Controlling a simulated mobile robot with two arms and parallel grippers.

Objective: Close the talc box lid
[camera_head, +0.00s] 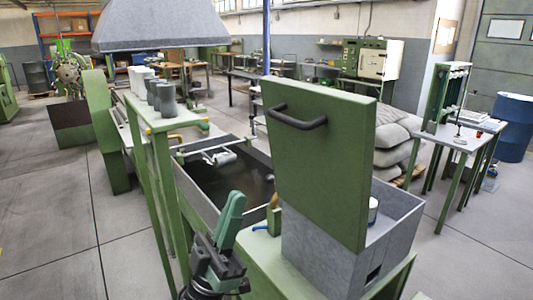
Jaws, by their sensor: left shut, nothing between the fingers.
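The talc box (320,252) is a grey box standing on a green bench at the right of centre. Its green lid (335,190) stands open, nearly upright, with a black bar handle (297,118) near the top of the face toward me. Part of the box's inside shows to the right, with a small white container (373,211) in it. My left gripper (236,197) is shut and empty. In the picture it is left of the lid and below the handle, apart from both. My right gripper is not in view.
A dark-filled trough (228,187) lies left of the box. A green shelf with grey and white cups (165,97) stands further left. Grey sacks (395,140) are piled behind the lid. A small table (455,138) stands at the right. The floor at the left is clear.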

